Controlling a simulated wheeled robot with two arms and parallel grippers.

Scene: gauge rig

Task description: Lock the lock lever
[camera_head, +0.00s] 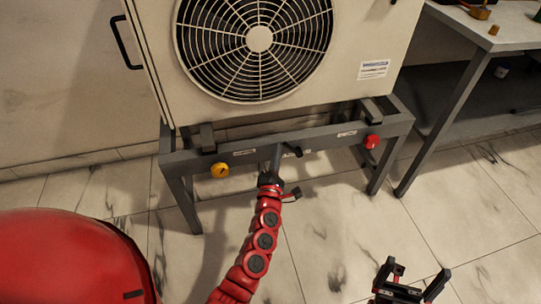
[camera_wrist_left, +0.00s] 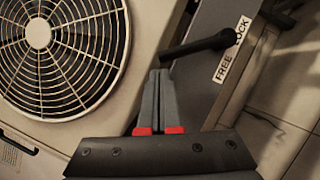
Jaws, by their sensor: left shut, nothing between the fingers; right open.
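The lock lever is a black handle (camera_wrist_left: 200,46) in the left wrist view, beside a white label reading FREE and LOCK (camera_wrist_left: 232,50). Its thick end lies by the label and its thin free end points left. In the head view the lever (camera_head: 292,150) shows small at the middle of the stand's front beam. My left gripper (camera_head: 277,150) is shut and empty at the beam, just left of the lever. In the left wrist view its fingertips (camera_wrist_left: 160,74) are just below the lever's free end; I cannot tell if they touch. My right gripper (camera_head: 413,278) is open and empty, low at the right.
A fan unit (camera_head: 350,95) sits on the dark grey stand (camera_head: 325,140). A table (camera_head: 470,40) stands at the right. The tiled floor in front is clear.

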